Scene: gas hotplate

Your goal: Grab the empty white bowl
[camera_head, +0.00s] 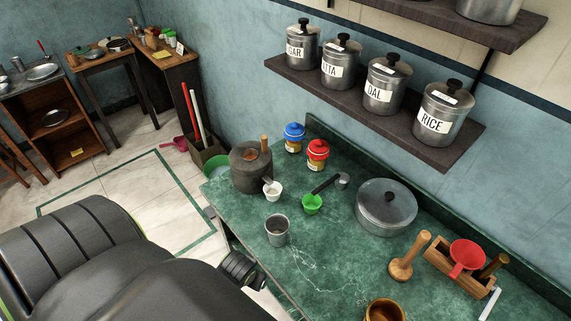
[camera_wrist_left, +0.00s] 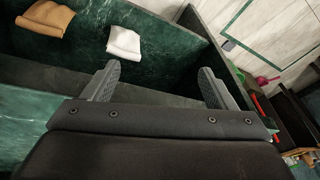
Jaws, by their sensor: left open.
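A small white bowl (camera_head: 273,191) sits on the green counter in the head view, just in front of the grey stone mortar (camera_head: 250,168). It looks like a small scoop with a short handle toward the mortar; its inside is too small to read clearly. My left gripper (camera_head: 257,281) is at the counter's front left edge, nearer than the bowl and apart from it. In the left wrist view the two fingers of the left gripper (camera_wrist_left: 157,85) are spread with nothing between them. The bowl does not show in that view. My right gripper is not in view.
A metal cup (camera_head: 277,231) stands between the gripper and the bowl. A white cloth (camera_wrist_left: 124,43) and a tan cloth (camera_wrist_left: 46,18) show in the wrist view.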

